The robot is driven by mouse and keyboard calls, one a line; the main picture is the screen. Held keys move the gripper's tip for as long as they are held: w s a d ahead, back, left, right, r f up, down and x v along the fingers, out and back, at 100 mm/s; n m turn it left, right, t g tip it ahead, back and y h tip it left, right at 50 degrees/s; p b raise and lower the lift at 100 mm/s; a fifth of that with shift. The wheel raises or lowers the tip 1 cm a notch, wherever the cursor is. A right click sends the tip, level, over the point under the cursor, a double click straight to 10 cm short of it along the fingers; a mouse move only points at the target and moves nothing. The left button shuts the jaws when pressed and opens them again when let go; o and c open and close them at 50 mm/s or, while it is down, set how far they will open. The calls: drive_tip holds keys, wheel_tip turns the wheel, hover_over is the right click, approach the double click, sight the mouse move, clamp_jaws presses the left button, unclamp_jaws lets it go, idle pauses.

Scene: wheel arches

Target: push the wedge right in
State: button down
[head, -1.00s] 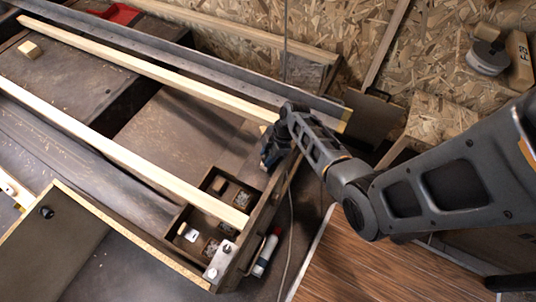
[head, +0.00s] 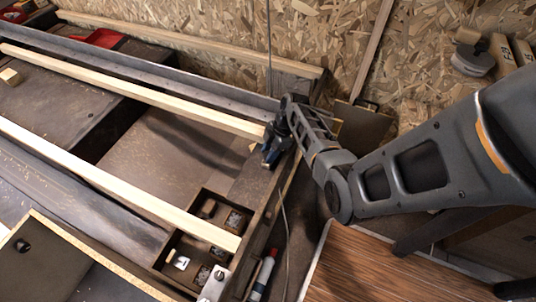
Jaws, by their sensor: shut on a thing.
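My gripper (head: 268,156) is at the right end of the wooden frame, by the end of the upper pale batten (head: 140,86). It points down and is shut. A small pale wooden piece (head: 254,147), which looks like the wedge, shows at the left of the jaws. Most of it is hidden by the gripper, so how deep it sits cannot be told.
A lower pale batten (head: 110,180) runs to a dark compartment box (head: 186,240) holding small parts. A wooden block (head: 10,76) lies far left. A brown wood-grain top (head: 365,262) is at the lower right.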

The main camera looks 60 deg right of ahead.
drive_tip(key=c, duration=1)
unclamp_jaws()
drive_tip(key=shift+c, duration=0.2)
drive_tip(key=p+v, duration=0.2)
drive_tip(key=v, duration=0.5)
drive_tip(key=shift+r, duration=0.4)
drive_tip(key=shift+s, duration=0.1)
